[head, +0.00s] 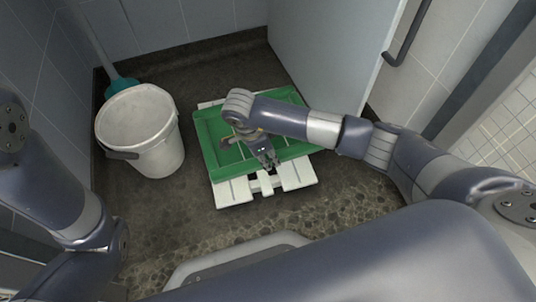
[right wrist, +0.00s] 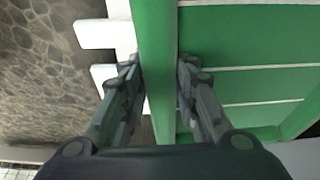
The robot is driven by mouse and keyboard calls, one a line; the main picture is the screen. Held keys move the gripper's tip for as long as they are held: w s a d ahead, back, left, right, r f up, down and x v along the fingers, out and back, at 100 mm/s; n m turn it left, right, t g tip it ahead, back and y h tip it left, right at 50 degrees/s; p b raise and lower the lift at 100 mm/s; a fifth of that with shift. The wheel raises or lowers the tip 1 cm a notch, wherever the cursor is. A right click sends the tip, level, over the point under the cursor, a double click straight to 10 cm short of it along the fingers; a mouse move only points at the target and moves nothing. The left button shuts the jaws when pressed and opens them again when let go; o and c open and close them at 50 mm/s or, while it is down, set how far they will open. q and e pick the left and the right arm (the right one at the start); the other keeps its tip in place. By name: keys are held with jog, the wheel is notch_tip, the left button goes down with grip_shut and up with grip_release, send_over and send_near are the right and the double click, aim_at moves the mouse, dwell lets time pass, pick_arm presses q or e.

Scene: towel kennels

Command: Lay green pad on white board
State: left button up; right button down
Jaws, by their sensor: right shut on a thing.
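The green pad (head: 204,136) is a flat panel with a raised rim and pale lines across it. It lies over the slatted white board (head: 235,192) on the floor, turned slightly against it. White slats stick out at the front and at the back left. My right gripper (head: 269,162) is at the pad's front edge. In the right wrist view its fingers (right wrist: 160,75) stand either side of the pad's green rim (right wrist: 158,30), shut on it. White slat ends (right wrist: 97,34) show beside the rim. I cannot tell whether the pad fully rests on the board. My left gripper is out of view.
A white bucket (head: 150,135) stands to the left, with a teal-ended tool (head: 121,86) behind it. Bare pebbled floor (head: 190,235) lies in front of the board.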

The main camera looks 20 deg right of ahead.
jog(key=shift+f, duration=0.3)
jog(key=c, duration=1.2)
grip_release()
jog(key=shift+c, duration=0.2)
jog(key=shift+r, duration=0.1)
jog(key=p+v, duration=0.9)
jog(key=v, duration=0.4)
jog(key=shift+d, duration=0.2)
